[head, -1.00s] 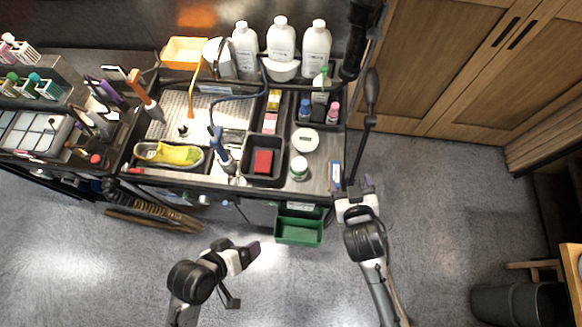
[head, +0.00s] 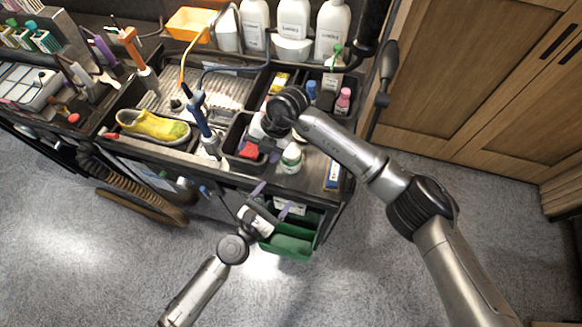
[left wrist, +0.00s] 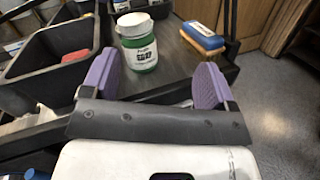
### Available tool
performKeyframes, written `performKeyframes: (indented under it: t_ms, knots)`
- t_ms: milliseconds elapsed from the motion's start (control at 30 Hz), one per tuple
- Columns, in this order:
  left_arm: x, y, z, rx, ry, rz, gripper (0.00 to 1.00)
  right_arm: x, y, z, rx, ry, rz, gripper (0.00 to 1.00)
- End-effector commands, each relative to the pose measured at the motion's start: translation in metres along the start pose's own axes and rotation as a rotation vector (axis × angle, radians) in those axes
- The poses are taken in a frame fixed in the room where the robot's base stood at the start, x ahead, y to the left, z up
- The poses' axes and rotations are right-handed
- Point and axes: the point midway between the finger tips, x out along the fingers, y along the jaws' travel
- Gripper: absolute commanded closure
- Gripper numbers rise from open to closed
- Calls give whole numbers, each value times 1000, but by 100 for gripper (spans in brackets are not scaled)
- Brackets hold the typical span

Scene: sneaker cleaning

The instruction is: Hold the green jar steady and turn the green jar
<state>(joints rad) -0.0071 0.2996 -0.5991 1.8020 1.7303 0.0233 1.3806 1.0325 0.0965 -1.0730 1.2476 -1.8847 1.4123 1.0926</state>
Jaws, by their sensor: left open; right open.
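The green jar (head: 291,158) has a white lid and a labelled green body. It stands upright near the cart's front edge, right of a black tray. It also shows in the left wrist view (left wrist: 138,45), beyond my fingers. My left gripper (head: 271,198) is open and empty, in front of and below the cart's edge. Its purple pads show apart in the left wrist view (left wrist: 155,80), with the jar past the gap and not touched. My right gripper (head: 258,128) is above the cart, left of and behind the jar; its own arm hides most of its fingers.
The black tray (left wrist: 22,72) holds a red block (left wrist: 74,57). A brush (head: 333,175) lies right of the jar. A green bin (head: 290,243) hangs below the front edge. A yellow sneaker (head: 153,127) and a blue-handled tool (head: 203,122) are left; white bottles (head: 292,20) stand behind.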

Motion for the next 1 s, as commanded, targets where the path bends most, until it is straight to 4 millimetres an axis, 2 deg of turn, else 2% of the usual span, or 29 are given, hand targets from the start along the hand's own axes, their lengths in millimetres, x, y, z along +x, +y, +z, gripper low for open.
performKeyframes:
  t_ms: [33, 100, 300, 467, 567, 800, 1000]
  knots:
    - [3, 2, -17, -57, 15, 26, 20, -2, -16, 16, 21, -41, -106, 21]
    - [5, 7, -29, -129, 34, 57, 20, -12, -33, 30, 55, -87, -226, 21]
    - [9, 15, -48, -244, 66, 113, 20, -35, -59, 51, 126, -167, -419, 21]
    - [22, 18, -51, -268, 70, 124, 20, -41, -64, 55, 143, -184, -455, 21]
    - [37, 20, -51, -267, 70, 124, 20, -41, -63, 54, 142, -184, -455, 21]
    - [82, 24, -55, -267, 69, 124, 20, -40, -63, 54, 141, -182, -452, 21]
    - [113, 27, -58, -269, 69, 126, 20, -40, -63, 54, 140, -181, -452, 21]
